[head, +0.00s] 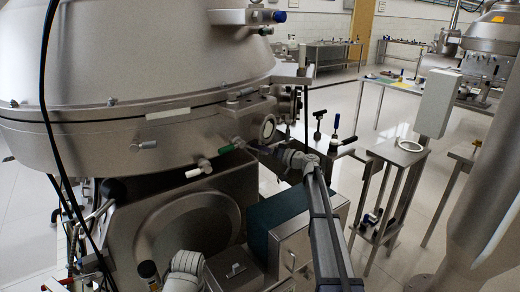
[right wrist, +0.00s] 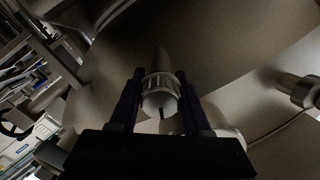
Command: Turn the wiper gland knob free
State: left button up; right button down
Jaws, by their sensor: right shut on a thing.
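The wiper gland knob (right wrist: 160,98) shows in the right wrist view as a ribbed, pale metal knob with a rounded end. It sits between the two dark fingers of my right gripper (right wrist: 160,102), which is shut on it. A narrower stem runs from the knob toward the curved metal housing behind. In the head view my right gripper (head: 258,148) reaches the lower side of the large steel separator (head: 100,140), beside a round gauge-like fitting. The knob cannot be made out clearly there. My left gripper is not in view.
A green-ended fitting (head: 228,148) and a white-ended fitting (head: 198,169) stick out left of my right gripper. A dark box (head: 290,225) stands below my right arm. A small metal stand (head: 398,153) with a white ring is at right. Open floor lies beyond.

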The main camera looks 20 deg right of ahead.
jog(key=shift+s+n, duration=0.1)
jog(key=shift+n, duration=2.2)
jog(key=shift+c, duration=1.8)
grip_release()
jog(key=v, duration=0.7)
jog(key=shift+s+d, duration=0.25)
